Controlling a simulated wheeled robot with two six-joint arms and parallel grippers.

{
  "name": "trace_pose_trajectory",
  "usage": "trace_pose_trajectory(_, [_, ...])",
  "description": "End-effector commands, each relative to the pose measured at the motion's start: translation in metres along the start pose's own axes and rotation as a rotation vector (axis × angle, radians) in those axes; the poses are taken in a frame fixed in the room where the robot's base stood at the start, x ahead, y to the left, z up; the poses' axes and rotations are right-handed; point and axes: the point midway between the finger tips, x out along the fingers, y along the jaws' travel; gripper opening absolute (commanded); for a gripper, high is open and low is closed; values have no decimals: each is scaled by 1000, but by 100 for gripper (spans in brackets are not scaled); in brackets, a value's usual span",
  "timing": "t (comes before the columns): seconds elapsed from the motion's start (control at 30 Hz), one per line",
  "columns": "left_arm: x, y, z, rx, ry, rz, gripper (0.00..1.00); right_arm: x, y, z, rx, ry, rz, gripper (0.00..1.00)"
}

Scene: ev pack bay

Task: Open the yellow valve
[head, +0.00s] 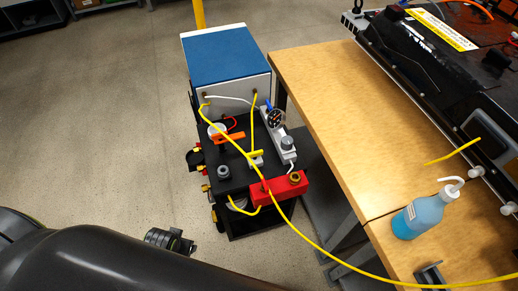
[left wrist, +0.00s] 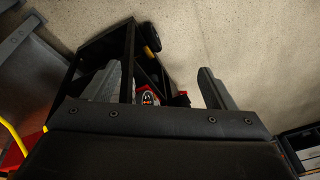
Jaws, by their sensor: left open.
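What looks like the yellow valve handle (head: 255,154) is a small yellow lever in the middle of the black cart's top in the head view, close beside a yellow hose. My left gripper (left wrist: 163,92) is open in the left wrist view, its two fingers wide apart with nothing held between them. Beyond the fingers are the black cart frame and small red parts; I cannot make out the yellow valve there. In the head view my left arm fills the bottom left, and its fingers are not clear. My right gripper is in neither view.
The cart carries a blue-topped box (head: 228,55), an orange handle (head: 228,138), a red block (head: 287,186) and a gauge (head: 276,117). The yellow hose (head: 310,238) crosses to the wooden bench (head: 330,110), where a blue bottle (head: 418,216) stands. Floor left of the cart is clear.

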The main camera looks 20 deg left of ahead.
Motion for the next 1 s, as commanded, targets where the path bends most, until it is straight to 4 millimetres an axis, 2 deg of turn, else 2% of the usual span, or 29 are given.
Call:
trace_pose_trajectory(0.03, [-16, 0, -12, -4, 14, 0, 78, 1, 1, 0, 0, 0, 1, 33])
trace_pose_trajectory(0.2, [-69, 2, -46, -35, 36, 6, 78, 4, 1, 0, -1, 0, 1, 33])
trace_pose_trajectory(0.33, [-100, 12, -85, -93, 33, 28, 78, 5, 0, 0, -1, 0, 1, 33])
trace_pose_trajectory(0.57, [-106, 36, -154, -211, -24, 69, 78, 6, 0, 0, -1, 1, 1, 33])
trace_pose_trajectory(0.77, [-108, 65, -228, -312, -95, 95, 78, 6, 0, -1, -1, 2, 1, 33])
trace_pose_trajectory(1.0, [-133, 102, -317, -422, -183, 93, 78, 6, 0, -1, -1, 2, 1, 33])
